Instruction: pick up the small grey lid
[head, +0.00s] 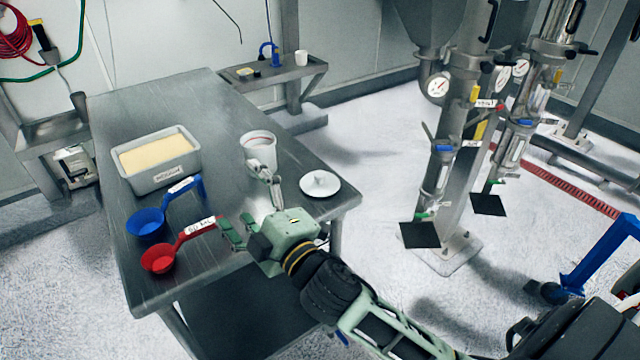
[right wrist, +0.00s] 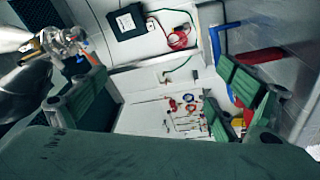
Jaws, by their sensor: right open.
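The small lid (head: 320,186) is a pale, round disc with a knob on top. It lies flat near the right corner of the steel table (head: 222,100) in the head view. My right gripper (head: 248,203) is over the table, left of the lid and apart from it. Its fingers are spread wide with nothing between them. The right wrist view shows both green fingers (right wrist: 160,88) apart, facing the far wall; I cannot make out the lid there. My left gripper is not in view.
A white cup (head: 258,148) stands just behind my right gripper. A grey tub (head: 160,175) of pale powder, a blue scoop (head: 148,224) and a red scoop (head: 160,260) are on the table's left. Clear tabletop lies behind the cup.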

